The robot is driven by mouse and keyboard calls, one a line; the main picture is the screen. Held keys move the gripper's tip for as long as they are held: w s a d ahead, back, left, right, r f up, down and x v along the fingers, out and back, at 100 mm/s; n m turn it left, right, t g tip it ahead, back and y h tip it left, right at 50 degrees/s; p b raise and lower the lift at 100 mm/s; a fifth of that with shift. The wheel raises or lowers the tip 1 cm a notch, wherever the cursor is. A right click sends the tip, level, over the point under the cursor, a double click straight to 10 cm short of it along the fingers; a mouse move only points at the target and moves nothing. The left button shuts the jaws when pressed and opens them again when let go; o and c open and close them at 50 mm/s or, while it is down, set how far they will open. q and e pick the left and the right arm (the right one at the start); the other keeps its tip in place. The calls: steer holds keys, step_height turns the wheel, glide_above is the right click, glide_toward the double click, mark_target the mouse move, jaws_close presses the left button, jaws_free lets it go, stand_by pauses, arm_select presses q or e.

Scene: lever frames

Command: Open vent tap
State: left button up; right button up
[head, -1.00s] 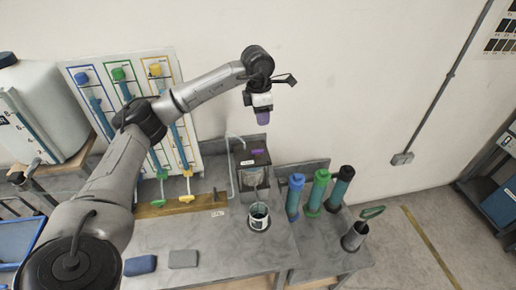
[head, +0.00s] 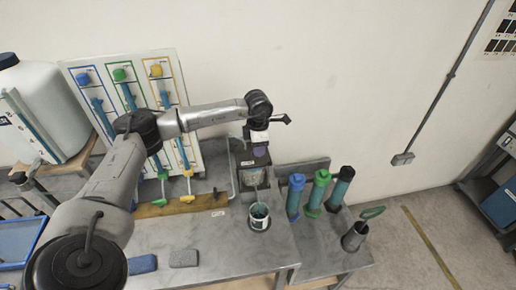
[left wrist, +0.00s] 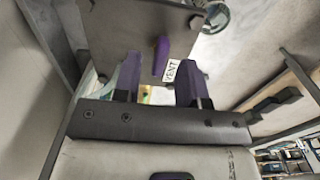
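The vent tap is a purple lever (left wrist: 161,57) on a dark grey box, with a white VENT label (left wrist: 170,71) beside it in the left wrist view. My left gripper (left wrist: 160,82) is open, its two purple fingers either side of the label with a gap between them. The lever shows in line with that gap, just beyond the fingertips; I see no contact. In the head view my left gripper (head: 260,153) hangs fingers down over the dark box (head: 247,163) and hides the tap. My right gripper is not in view.
Blue (head: 294,197), green (head: 317,192) and dark cylinders stand to the right. A panel with coloured taps (head: 125,75) is behind my left arm.

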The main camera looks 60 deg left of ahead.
arm_select(q)
steer(key=shift+f, duration=0.65)
steer(key=shift+c, duration=0.4)
jaws_close()
